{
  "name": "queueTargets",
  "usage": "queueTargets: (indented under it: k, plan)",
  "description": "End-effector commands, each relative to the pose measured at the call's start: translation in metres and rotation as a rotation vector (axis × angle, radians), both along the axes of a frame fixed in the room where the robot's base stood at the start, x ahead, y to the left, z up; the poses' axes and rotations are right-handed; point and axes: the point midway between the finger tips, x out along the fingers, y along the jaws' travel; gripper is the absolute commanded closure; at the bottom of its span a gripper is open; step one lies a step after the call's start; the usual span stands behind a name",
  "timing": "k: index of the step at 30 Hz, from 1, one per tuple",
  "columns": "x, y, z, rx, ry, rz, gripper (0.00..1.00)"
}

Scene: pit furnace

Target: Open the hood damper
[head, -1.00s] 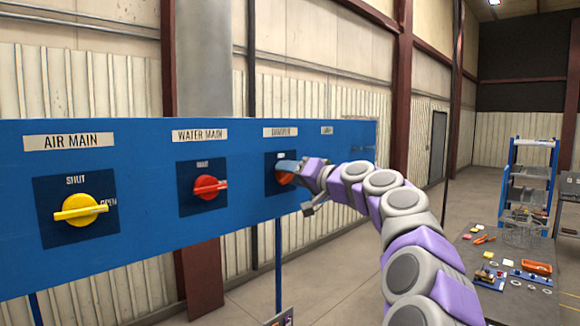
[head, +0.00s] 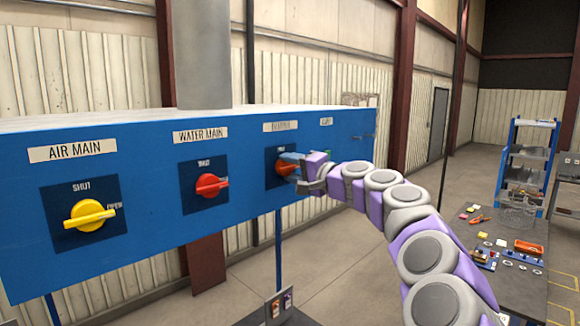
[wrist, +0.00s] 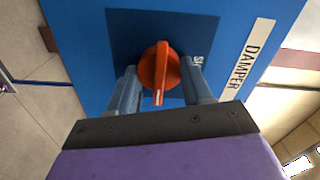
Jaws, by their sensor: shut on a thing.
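The damper knob (wrist: 158,68) is orange-red on a dark blue square plate (wrist: 122,32) of the blue panel. The white mark on the knob points down in the wrist view, toward my wrist, not at the partly covered SHUT lettering on the right. The DAMPER label (wrist: 250,58) is at the right there. My gripper (wrist: 160,80) is shut on the knob, one blue-grey finger on each side. In the head view the knob (head: 281,169) is partly hidden by my gripper (head: 290,161). The OPEN side of the plate is hidden.
Left on the same panel (head: 150,222) are the red water main knob (head: 211,185) and the yellow air main knob (head: 90,215). A light label (head: 326,121) is right of the damper. A table (head: 500,268) with small parts stands at the right; open floor lies between.

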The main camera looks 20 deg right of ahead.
Motion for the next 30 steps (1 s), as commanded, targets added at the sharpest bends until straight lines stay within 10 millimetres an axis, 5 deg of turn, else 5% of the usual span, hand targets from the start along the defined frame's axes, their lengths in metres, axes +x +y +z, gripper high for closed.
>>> queueTargets:
  k: [11, 12, 18, 30]
  plan:
    - [0.0005, -0.0015, -0.0025, 0.006, 0.005, -0.002, 0.81]
    - [0.0005, -0.0015, -0.0025, 0.006, 0.005, -0.002, 0.50]
    - [0.0007, -0.0007, -0.0019, 0.005, 0.004, -0.001, 0.31]
    - [-0.0040, -0.0010, -0.0010, 0.003, 0.002, 0.000, 0.25]
